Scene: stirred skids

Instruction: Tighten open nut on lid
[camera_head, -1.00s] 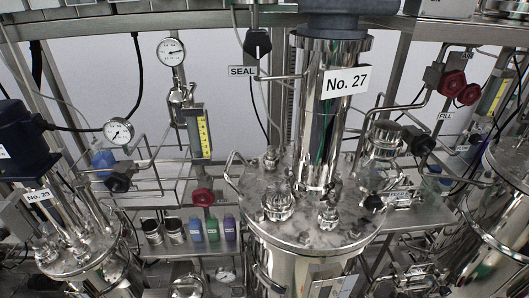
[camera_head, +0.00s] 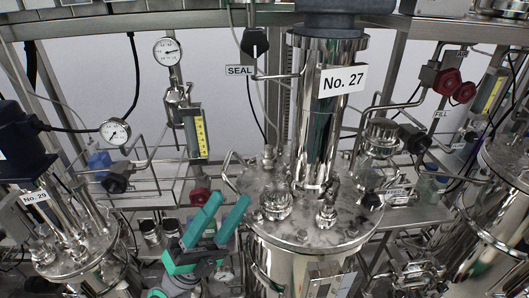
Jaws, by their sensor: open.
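The round metal lid (camera_head: 310,240) of the vessel labelled No. 27 is in the middle of the head view, with several small nuts and fittings around it. A short capped fitting (camera_head: 276,205) stands at its front left, and another fitting (camera_head: 327,212) at its front right. I cannot tell which nut is the open one; the nuts are too small. My teal gripper (camera_head: 228,203) is at the lower left of the lid, its two fingers pointing up and spread apart. It is empty. It appears beside the lid; I cannot tell the distance in depth.
A tall polished column (camera_head: 318,120) with the No. 27 sign (camera_head: 343,80) rises from the lid. Pipes and a flow gauge (camera_head: 197,135) stand to the left. Another vessel lid (camera_head: 75,260), labelled No. 29, is at far left. Red valve knobs (camera_head: 447,82) are at right.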

